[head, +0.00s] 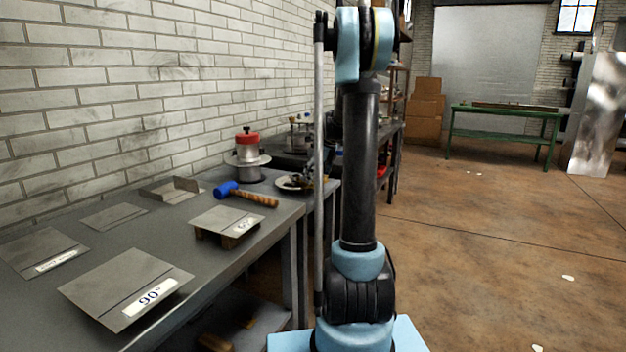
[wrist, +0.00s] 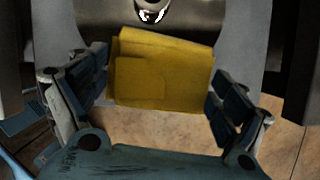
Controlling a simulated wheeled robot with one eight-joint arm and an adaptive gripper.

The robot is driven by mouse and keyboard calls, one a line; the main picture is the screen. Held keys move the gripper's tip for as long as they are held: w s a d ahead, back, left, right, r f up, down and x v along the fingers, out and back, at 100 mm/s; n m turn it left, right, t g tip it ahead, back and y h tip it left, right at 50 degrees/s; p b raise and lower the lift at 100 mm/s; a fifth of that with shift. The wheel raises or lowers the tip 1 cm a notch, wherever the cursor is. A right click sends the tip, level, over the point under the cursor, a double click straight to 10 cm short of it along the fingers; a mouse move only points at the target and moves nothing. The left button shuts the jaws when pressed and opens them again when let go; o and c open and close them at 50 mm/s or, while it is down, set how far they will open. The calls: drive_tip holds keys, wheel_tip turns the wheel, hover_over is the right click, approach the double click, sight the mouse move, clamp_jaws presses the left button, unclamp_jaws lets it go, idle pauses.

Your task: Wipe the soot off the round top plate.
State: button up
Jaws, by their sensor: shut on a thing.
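In the wrist view my gripper (wrist: 158,88) is shut on a folded yellow cloth or pad (wrist: 160,75), with a finger on each side of it. A grey, round-edged surface (wrist: 252,40) lies behind the yellow pad. I cannot tell whether it is the round top plate or whether the pad touches it. A shiny dark and white detail shows at the top edge of that view. No soot can be made out. In the head view my arm stands upright and my gripper does not show.
A grey workbench (head: 190,262) along the brick wall holds bent metal sheets (head: 118,280), a blue-headed hammer (head: 245,194) and a red-topped canister (head: 247,150) with a round flange. A green table (head: 505,114) and cardboard boxes (head: 426,112) stand far back. The floor at right is open.

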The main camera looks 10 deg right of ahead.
drive_tip(key=shift+w+d, duration=0.3)
drive_tip(key=shift+s, duration=0.1)
drive_tip(key=shift+s+a, duration=0.65)
drive_tip(key=shift+a, duration=0.1)
drive_tip(key=shift+s+a, duration=0.1)
drive_tip(key=shift+a, duration=0.05)
drive_tip(key=shift+s+a+f, duration=0.1)
drive_tip(key=shift+s+a, duration=0.45)
drive_tip(key=shift+s, duration=0.05)
drive_tip(key=shift+r, duration=3.5)
